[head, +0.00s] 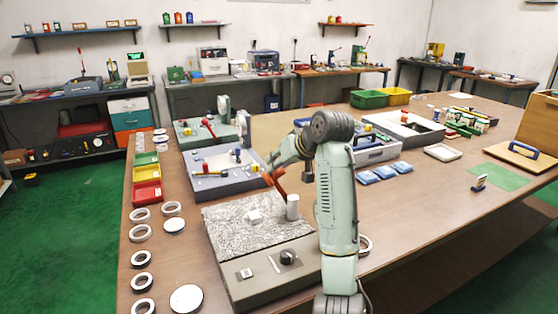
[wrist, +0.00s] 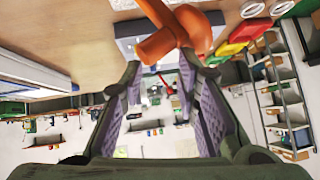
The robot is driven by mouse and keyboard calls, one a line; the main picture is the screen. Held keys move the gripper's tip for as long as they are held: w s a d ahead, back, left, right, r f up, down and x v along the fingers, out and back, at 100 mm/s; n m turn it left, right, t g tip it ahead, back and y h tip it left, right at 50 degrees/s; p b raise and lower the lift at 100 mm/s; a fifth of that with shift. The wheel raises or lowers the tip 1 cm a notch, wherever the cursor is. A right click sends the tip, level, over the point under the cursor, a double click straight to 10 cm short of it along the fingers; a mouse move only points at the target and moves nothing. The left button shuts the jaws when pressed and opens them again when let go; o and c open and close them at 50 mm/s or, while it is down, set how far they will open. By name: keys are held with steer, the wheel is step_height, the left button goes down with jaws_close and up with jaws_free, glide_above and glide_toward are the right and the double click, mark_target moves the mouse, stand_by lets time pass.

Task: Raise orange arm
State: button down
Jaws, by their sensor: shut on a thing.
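The orange arm (head: 279,186) shows above the far edge of the speckled granite plate (head: 228,233) in the head view. In the wrist view the orange arm (wrist: 180,35) is large, with a rounded end and a thicker body, at the fingertips. My gripper (wrist: 160,62) has one finger on each side of its lower part and is shut on it. In the head view my wrist and forearm hide part of the arm's surroundings. A white cylinder (head: 293,207) and a small white block (head: 254,216) stand on the plate.
The grey base has a black knob (head: 288,257). Metal rings (head: 140,233) and red, yellow and green bins (head: 147,192) lie to the left. A grey-blue fixture (head: 222,182) stands close behind. Brown table is bare at front right.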

steer(key=d+f, duration=0.2)
steer(key=shift+f+m+g, duration=0.3)
steer(key=c, duration=1.6)
jaws_free()
steer(key=shift+w+f, duration=0.1)
steer(key=shift+o, duration=1)
steer(key=shift+w+d+f, duration=0.1)
steer(key=shift+w+f, duration=0.05)
steer(key=shift+f, duration=0.05)
steer(key=shift+r, duration=0.1)
steer(key=shift+y, duration=0.3)
steer(key=v, duration=0.8)
steer(key=a+r+v, duration=0.1)
steer(key=v, duration=0.3)
steer(key=shift+w, duration=0.2)
steer(key=shift+c, duration=0.4)
steer(key=shift+s+r, duration=0.2)
steer(key=shift+r, duration=0.05)
